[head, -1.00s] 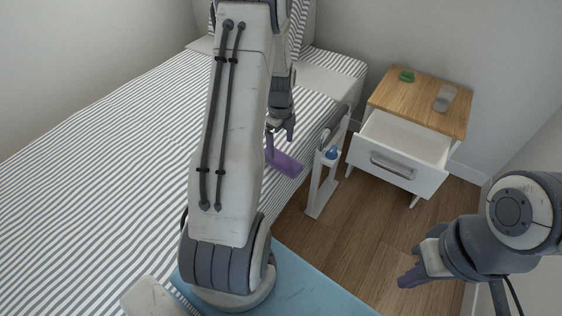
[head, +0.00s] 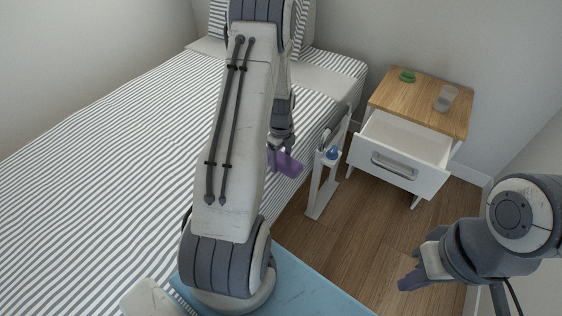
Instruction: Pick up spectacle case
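A purple, elongated object that looks like the spectacle case (head: 289,165) lies at the bed's right edge, beyond my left forearm. My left gripper (head: 279,148) points down right at its left part. A purplish finger shows at the case's left side, and its colour blends with the case. I cannot tell whether the fingers grip it. My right gripper (head: 412,276) hangs over the floor at the lower right, away from the case. Its fingers are seen from the side and look empty, and their gap is not clear.
The striped bed (head: 100,185) fills the left. A narrow white stand (head: 318,185) with a blue item (head: 332,153) is just right of the case. A nightstand (head: 420,105) with an open drawer (head: 395,160) holds a green item (head: 407,76) and a glass (head: 445,98).

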